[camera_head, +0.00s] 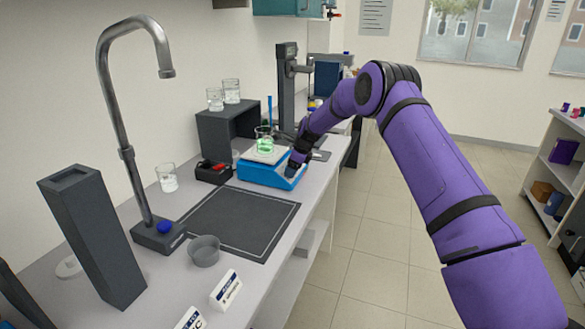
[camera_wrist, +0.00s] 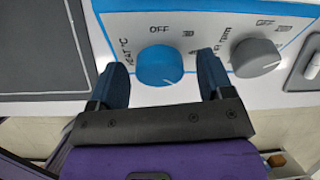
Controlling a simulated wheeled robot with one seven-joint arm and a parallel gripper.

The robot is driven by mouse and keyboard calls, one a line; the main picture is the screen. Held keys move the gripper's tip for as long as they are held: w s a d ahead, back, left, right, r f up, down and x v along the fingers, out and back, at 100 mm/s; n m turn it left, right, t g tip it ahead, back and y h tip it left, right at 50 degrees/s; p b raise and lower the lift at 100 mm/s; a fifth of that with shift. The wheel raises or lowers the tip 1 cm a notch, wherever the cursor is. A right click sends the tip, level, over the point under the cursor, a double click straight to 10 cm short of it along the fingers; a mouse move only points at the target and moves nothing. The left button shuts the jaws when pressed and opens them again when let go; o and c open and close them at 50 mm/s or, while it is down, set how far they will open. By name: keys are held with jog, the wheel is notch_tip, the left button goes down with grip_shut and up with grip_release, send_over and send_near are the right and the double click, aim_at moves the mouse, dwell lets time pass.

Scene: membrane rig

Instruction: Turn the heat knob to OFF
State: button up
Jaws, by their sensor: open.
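The blue heat knob (camera_wrist: 159,67) is on the white front panel of the hotplate (camera_wrist: 210,30) in the wrist view. "OFF" is printed above it and "HEAT °C" to its left. A pale mark shows on the knob's lower right side, towards my gripper and away from "OFF". My gripper (camera_wrist: 162,74) is open, with one dark blue finger on each side of the knob; I cannot tell if either touches it. In the head view the blue hotplate (camera_head: 258,174) stands on the bench, and my gripper (camera_head: 296,167) is at its front; the knob is hidden there.
A grey knob (camera_wrist: 257,57) sits just right of the right finger. A beaker with green liquid (camera_head: 265,143) stands on the hotplate. A dark mat (camera_head: 232,218), a grey bowl (camera_head: 204,251) and a tap (camera_head: 128,150) are nearer on the bench.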

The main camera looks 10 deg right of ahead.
jog(key=c, duration=0.9)
jog(key=shift+c, duration=0.2)
